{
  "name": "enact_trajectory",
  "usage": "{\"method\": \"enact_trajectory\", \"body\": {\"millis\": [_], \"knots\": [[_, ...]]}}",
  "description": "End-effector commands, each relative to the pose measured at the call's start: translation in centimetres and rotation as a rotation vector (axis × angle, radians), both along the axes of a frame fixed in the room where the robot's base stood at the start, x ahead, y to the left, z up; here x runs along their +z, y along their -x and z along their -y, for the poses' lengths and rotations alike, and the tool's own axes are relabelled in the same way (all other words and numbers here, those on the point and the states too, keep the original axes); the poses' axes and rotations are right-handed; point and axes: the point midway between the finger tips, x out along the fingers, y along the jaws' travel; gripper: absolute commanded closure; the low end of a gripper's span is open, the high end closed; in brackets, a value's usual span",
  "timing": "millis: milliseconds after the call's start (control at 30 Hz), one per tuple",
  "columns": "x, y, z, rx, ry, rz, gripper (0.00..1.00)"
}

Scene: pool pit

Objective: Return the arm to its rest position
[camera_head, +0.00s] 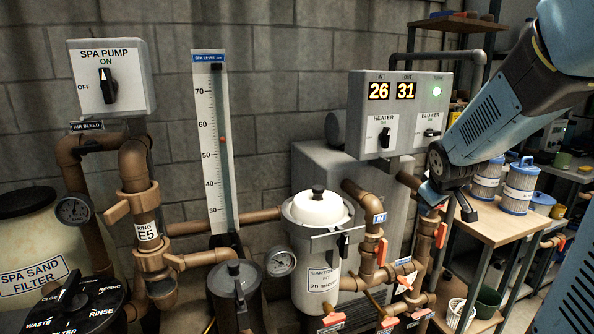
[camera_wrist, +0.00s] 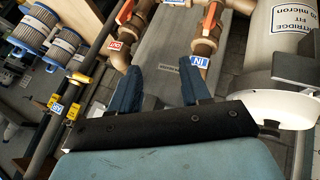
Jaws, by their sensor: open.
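My blue arm comes in from the upper right in the head view and slopes down to the left. My gripper (camera_head: 450,203) hangs at its end, in front of the pipes to the right of the white cartridge filter (camera_head: 318,250). In the wrist view my gripper (camera_wrist: 160,80) shows two blue fingers spread apart with nothing between them. Behind them are a grey surface and brown pipes with orange handles. The filter housing also shows at the right of the wrist view (camera_wrist: 287,35). The exact gap from the fingers to the pipes is hard to tell.
The heater and blower control box (camera_head: 399,115) stands close to the left of my arm. A wooden shelf (camera_head: 497,222) with blue-and-white filter cartridges (camera_head: 519,187) is to the right. A spa pump switch box (camera_head: 111,77) and level gauge (camera_head: 213,150) are farther left.

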Motion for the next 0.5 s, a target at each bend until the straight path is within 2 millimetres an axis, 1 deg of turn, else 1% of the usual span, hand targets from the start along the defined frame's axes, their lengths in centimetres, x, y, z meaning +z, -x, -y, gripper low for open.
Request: {"method": "enact_trajectory", "body": {"millis": [33, 200, 367, 500], "knots": [[1.1, 1.2, -0.8, -0.021, -0.016, 0.003, 0.53], [3.4, 5.5, -2.9, -0.103, -0.092, -0.008, 0.53], [5.0, 9.8, -4.9, -0.171, -0.174, -0.024, 0.53], [6.1, 13.7, -6.6, -0.221, -0.254, -0.043, 0.53]]}}
